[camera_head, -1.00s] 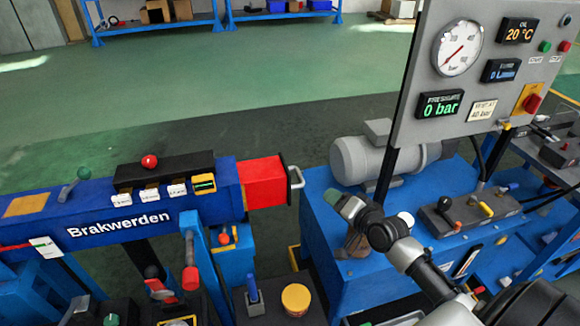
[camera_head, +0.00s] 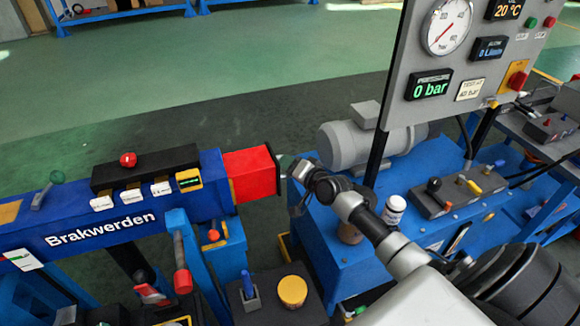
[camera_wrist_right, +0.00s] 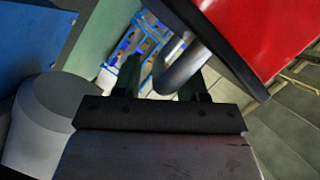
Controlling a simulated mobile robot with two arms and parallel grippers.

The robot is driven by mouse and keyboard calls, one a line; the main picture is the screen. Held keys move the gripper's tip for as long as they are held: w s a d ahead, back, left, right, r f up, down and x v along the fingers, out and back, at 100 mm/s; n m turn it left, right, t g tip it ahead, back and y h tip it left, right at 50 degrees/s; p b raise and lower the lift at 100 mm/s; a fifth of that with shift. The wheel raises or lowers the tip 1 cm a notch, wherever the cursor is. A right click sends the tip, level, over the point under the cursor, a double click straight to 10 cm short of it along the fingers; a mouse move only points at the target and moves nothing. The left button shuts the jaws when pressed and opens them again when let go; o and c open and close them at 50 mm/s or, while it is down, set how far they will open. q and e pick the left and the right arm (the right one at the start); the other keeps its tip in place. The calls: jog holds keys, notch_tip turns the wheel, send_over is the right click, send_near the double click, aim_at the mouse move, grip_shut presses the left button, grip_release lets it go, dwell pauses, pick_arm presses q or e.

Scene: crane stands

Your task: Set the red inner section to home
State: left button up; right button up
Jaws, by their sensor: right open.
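The red inner section (camera_head: 250,175) sticks a short way out of the right end of the blue boom (camera_head: 110,212) marked Brakwerden. It has a dark end plate, and it shows large in the right wrist view (camera_wrist_right: 268,32). A grey bar handle (camera_wrist_right: 182,66) stands off that end. My right gripper (camera_head: 290,168) is at the end of the red section in the head view and largely hides the handle there. In the right wrist view the open fingers (camera_wrist_right: 163,82) point towards the handle, which lies between them in the picture. Contact cannot be told. My left gripper is not in view.
A blue hydraulic unit (camera_head: 335,262) with a grey motor (camera_head: 345,145) stands close on the right, under a gauge panel (camera_head: 470,60) reading 0 bar. Green floor behind is clear.

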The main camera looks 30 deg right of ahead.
jog(key=shift+w, duration=0.25)
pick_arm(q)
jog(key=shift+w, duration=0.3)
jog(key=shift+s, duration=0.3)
pick_arm(e)
jog(key=shift+f, duration=0.1)
grip_shut()
jog(key=shift+a, duration=0.15)
